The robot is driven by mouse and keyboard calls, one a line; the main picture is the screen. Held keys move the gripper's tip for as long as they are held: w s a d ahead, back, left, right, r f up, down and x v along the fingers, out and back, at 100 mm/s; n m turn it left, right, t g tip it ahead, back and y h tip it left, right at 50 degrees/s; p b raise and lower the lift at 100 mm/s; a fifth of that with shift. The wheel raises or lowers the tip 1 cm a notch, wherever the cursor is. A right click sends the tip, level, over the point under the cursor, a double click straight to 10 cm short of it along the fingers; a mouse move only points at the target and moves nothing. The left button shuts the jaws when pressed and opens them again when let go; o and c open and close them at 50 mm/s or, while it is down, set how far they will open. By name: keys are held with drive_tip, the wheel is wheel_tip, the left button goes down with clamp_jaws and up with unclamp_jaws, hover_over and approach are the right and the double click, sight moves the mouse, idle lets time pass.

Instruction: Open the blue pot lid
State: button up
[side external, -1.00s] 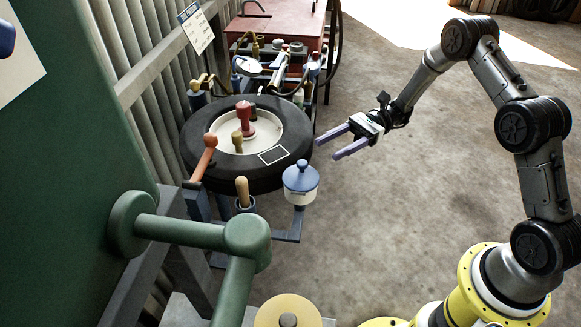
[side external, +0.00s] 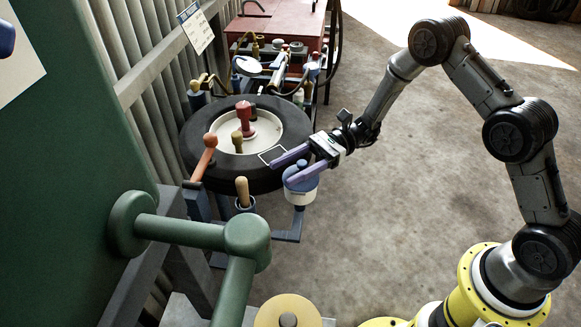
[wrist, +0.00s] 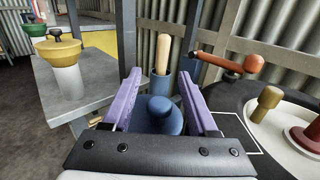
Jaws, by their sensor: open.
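The blue pot lid (wrist: 160,121) with its round knob (wrist: 159,106) sits on a white pot (side external: 300,196) on a blue bracket beside the black tyre. My gripper (side external: 288,167) is at the lid in the side view, its purple fingers covering part of the lid and knob. In the wrist view my gripper (wrist: 158,88) is open, with the knob between its two fingers. I cannot tell whether the fingers touch the knob. Most of the pot's body is hidden in the wrist view.
A tyre (side external: 255,181) with a white disc and knobs lies left of the pot. A wooden handle (side external: 242,190) stands in a blue cup nearby. An orange-knobbed lever (side external: 203,158) and a green pipe (side external: 190,229) are close. The concrete floor (side external: 390,235) at right is clear.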

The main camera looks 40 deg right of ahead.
clamp_jaws()
idle(1.4)
